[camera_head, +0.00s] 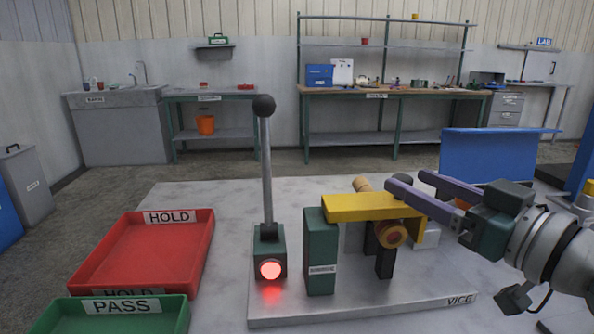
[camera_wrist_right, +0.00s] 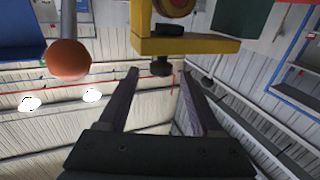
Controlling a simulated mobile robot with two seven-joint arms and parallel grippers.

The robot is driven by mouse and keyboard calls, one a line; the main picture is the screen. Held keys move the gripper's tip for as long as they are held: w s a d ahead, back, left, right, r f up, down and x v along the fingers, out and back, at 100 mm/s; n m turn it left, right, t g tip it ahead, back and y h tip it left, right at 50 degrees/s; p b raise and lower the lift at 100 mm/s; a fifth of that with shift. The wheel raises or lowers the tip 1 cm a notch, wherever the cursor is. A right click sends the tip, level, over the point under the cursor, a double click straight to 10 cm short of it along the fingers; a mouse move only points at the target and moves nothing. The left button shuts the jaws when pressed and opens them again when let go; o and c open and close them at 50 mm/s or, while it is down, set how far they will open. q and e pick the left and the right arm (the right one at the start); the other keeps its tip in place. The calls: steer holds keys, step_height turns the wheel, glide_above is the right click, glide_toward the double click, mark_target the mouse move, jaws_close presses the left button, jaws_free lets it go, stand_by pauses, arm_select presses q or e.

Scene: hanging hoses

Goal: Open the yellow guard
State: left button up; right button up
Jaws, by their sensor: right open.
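The yellow guard (camera_head: 370,206) reaches right from a green block (camera_head: 321,250) on the vice base plate (camera_head: 360,310). A round orange-brown part (camera_head: 391,235) shows below it. My right gripper (camera_head: 406,181), with two purple fingers, comes in from the right at the guard's right end. It is open. In the right wrist view the yellow guard (camera_wrist_right: 190,45) lies just beyond the fingertips (camera_wrist_right: 155,72). A small dark knob (camera_wrist_right: 161,66) under the guard shows between the fingertips; I cannot tell whether they touch it. My left gripper is not in view.
A lever with a black ball (camera_head: 264,106) stands left of the guard, above a lit red lamp (camera_head: 270,269). A red HOLD tray (camera_head: 190,265) and green PASS tray (camera_head: 180,315) lie left. A blue panel (camera_head: 495,155) stands behind my right arm. An orange ball (camera_wrist_right: 68,60) shows in the wrist view.

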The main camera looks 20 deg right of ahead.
steer(key=shift+w+a+b, duration=0.15)
steer(key=shift+w, duration=0.9)
steer(key=shift+w+a+b, duration=0.2)
steer(key=shift+w, duration=0.8)
steer(key=shift+w+a+b, duration=0.15)
steer(key=shift+w, duration=0.9)
jaws_close()
